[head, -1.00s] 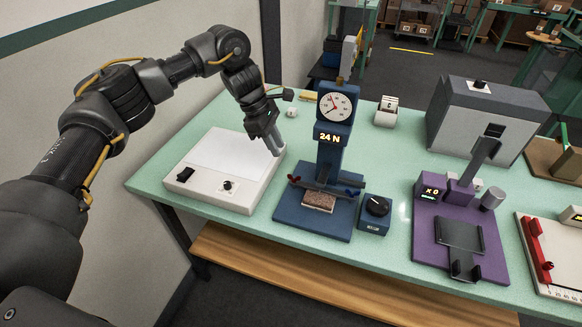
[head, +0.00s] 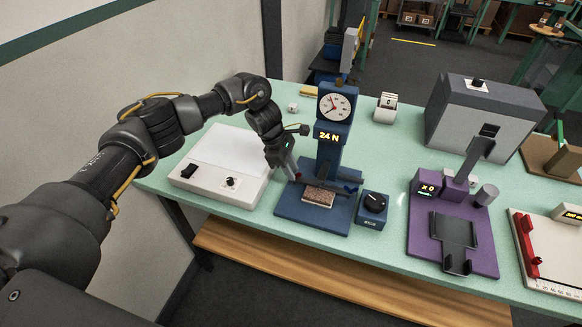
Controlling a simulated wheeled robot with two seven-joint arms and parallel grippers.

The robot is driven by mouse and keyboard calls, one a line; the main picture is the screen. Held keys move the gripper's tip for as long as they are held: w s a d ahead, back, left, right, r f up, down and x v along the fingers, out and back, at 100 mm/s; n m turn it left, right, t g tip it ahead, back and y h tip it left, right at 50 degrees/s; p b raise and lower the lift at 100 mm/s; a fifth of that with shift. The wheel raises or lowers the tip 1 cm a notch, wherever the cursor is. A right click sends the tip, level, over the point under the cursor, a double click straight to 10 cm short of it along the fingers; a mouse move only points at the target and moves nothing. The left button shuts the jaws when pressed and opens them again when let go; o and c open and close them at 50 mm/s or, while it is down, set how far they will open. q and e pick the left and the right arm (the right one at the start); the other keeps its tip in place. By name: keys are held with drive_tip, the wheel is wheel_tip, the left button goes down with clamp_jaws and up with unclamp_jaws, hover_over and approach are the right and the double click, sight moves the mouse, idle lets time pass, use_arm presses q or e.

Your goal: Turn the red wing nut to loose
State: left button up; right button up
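The blue gauge stand (head: 334,150) stands on the green table, with a dial on top and a lit readout of 24 N. A small red wing nut (head: 298,178) is at the left of its clamp and a blue wing nut (head: 350,188) at the right. A brown speckled tuft sample (head: 318,197) lies between them. My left gripper (head: 291,171) points down with its fingertips right at the red wing nut and partly covers it. Whether its fingers touch or grip the nut is too small to tell. My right gripper is out of view.
A white light-panel box (head: 222,160) stands left of the stand, under my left arm. A black knob box (head: 371,210) sits right of the stand. A purple fixture (head: 424,222) and a grey machine (head: 460,115) stand further right.

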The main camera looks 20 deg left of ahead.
use_arm(q)
clamp_jaws()
